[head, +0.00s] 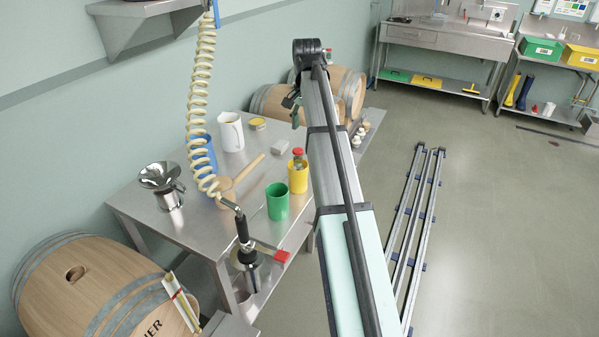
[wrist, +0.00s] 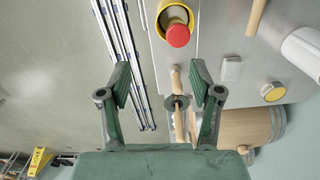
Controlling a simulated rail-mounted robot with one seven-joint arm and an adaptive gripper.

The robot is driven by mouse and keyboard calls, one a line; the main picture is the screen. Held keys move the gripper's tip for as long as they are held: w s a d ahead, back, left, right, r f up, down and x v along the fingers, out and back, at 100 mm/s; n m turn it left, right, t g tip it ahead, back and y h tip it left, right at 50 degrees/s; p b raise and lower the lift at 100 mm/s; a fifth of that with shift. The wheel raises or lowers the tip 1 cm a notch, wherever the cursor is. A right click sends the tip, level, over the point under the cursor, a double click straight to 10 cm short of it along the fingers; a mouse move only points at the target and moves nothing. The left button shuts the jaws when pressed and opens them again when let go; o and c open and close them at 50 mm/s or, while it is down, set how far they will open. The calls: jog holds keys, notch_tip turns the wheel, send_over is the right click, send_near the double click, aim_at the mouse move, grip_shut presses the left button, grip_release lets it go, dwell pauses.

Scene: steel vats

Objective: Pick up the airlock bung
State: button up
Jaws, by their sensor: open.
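A red-capped piece, which looks like the airlock bung (head: 298,153), stands in a yellow cup (head: 298,178) on the steel table. A pale body shows under its cap; its lower part is hidden in the cup. In the wrist view its round red top (wrist: 178,36) shows beyond my fingertips, over the yellow cup (wrist: 173,14). My gripper (wrist: 160,72) is open, with nothing held between its fingers. In the head view my gripper (head: 293,103) is beyond the cup, near the far end of the table, and apart from it.
Barrels (head: 100,290) stand nearby. Floor rails (head: 418,220) lie right.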

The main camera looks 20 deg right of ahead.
notch_tip(320, 180, up, 4)
send_over(298, 150)
jog(key=shift+n, duration=0.5)
notch_tip(298, 150, down, 11)
jog(key=p, duration=0.2)
jog(key=shift+s+d+f+p, duration=0.1)
jog(key=shift+p, duration=0.25)
jog(key=shift+f+p, duration=1.3)
jog(key=shift+f, duration=1.5)
grip_shut()
